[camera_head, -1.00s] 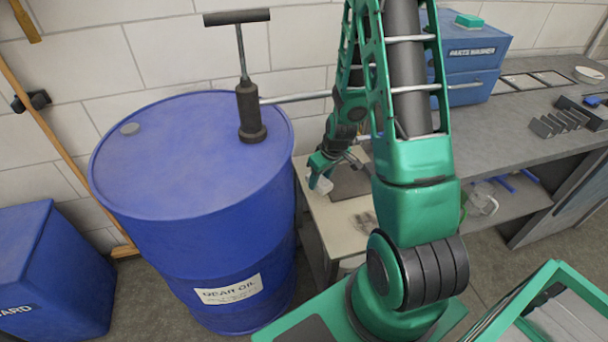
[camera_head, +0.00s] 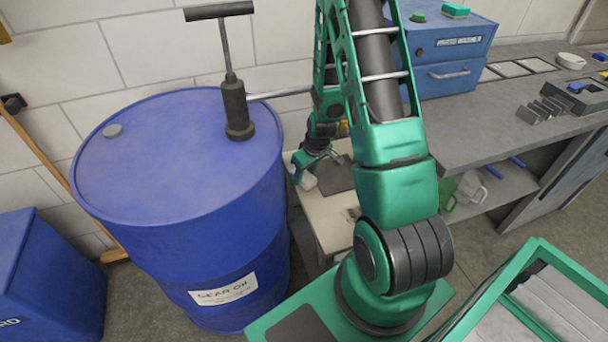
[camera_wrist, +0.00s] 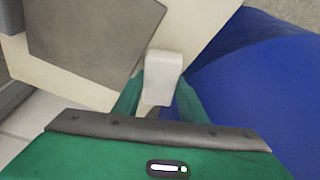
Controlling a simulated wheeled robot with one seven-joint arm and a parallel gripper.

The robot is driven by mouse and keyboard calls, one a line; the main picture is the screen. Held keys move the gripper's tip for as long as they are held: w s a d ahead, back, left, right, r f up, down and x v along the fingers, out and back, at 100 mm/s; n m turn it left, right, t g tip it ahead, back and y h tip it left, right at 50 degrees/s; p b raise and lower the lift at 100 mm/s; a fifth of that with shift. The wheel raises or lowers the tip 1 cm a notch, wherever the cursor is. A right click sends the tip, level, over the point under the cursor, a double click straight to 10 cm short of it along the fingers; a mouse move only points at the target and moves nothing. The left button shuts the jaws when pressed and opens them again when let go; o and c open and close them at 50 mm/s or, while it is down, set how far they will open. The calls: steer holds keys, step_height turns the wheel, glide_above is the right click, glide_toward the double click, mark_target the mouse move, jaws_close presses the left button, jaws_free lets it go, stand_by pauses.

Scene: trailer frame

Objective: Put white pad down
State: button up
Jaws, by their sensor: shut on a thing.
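The white pad (camera_wrist: 162,78) is a small pale block between the two green fingers of my gripper (camera_wrist: 158,97) in the wrist view. My gripper is shut on it. In the head view my gripper (camera_head: 308,172) is at the left edge of a low cream-topped table (camera_head: 325,215), with the white pad (camera_head: 307,182) at its tip. The cream table top (camera_wrist: 75,75) and a dark grey mat (camera_wrist: 90,38) on it lie beyond the pad in the wrist view. I cannot tell whether the pad touches the table.
A blue gear oil drum (camera_head: 180,190) with a hand pump (camera_head: 237,110) stands close left of the table. A grey workbench (camera_head: 470,115) with a blue parts washer (camera_head: 450,55) is at the right. A green-framed cart (camera_head: 545,265) is at the lower right.

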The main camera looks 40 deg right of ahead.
steer(key=shift+f, duration=0.45)
steer(key=o, duration=1.1)
steer(key=shift+d, duration=0.15)
steer(key=shift+d+r, duration=0.1)
steer(key=shift+r, duration=0.35)
steer(key=v, duration=1.2)
steer(key=s+a+r+m+g, duration=0.1)
steer(key=s+r+m, duration=0.3)
steer(key=s+r, duration=0.5)
steer(key=s+a+r+m+g, duration=0.2)
steer(key=s+r, duration=0.8)
steer(key=s, duration=0.6)
steer(key=shift+a+m, duration=0.2)
steer(key=shift+m, duration=0.7)
